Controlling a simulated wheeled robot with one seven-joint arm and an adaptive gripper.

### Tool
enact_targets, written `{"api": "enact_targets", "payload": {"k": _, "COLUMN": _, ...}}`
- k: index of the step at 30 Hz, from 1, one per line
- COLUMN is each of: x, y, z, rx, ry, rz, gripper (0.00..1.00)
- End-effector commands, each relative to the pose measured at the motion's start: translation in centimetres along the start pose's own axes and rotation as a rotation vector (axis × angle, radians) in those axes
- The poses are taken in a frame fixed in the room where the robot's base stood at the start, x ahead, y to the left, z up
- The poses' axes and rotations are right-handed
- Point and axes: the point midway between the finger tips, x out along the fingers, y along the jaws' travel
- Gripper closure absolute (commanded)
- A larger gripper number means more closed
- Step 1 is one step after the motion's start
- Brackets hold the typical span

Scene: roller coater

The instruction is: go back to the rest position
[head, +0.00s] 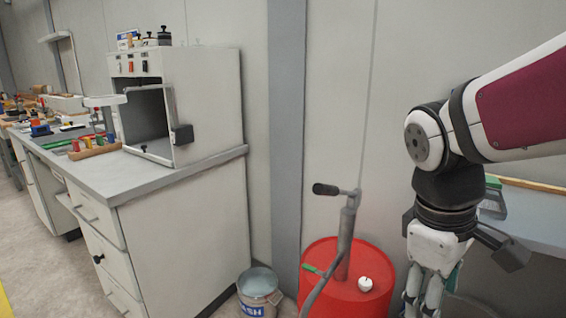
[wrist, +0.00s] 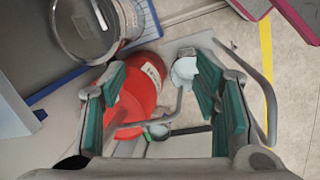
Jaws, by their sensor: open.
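My gripper (head: 428,290) hangs at the right of the head view, pointing down, with its fingertips at the bottom edge of the picture. In the wrist view my gripper (wrist: 165,100) has its two green-padded fingers spread apart, with nothing held between them. Below and beyond the fingers is a red drum (wrist: 148,88), well apart from them. The drum (head: 325,290) also shows in the head view, left of my gripper, with a grey hand pump (head: 345,235) and a white cap (head: 365,284) on its top.
A grey-topped cabinet (head: 180,180) with a box-shaped machine (head: 205,100) stands at the left. A bucket (head: 259,290) stands on the floor between cabinet and drum. A bench (head: 535,215) lies behind my arm at the right. In the wrist view a round metal pot (wrist: 85,28) is at upper left.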

Motion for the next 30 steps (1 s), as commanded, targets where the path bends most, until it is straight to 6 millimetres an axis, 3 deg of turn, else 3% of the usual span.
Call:
{"api": "enact_targets", "payload": {"k": 3, "x": -1.1, "y": -2.6, "z": 3.4, "rx": 0.174, "ry": 0.038, "rz": -0.017, "gripper": 0.44}}
{"api": "enact_targets", "payload": {"k": 7, "x": -1.4, "y": -5.1, "z": 6.2, "rx": 0.338, "ry": 0.073, "rz": -0.053, "gripper": 0.44}}
{"api": "enact_targets", "payload": {"k": 19, "x": -0.8, "y": -10.5, "z": 10.8, "rx": 0.637, "ry": 0.145, "rz": -0.174, "gripper": 0.44}}
{"api": "enact_targets", "payload": {"k": 30, "x": -6.6, "y": -9.1, "z": 11.1, "rx": 0.644, "ry": 0.222, "rz": -0.146, "gripper": 0.44}}
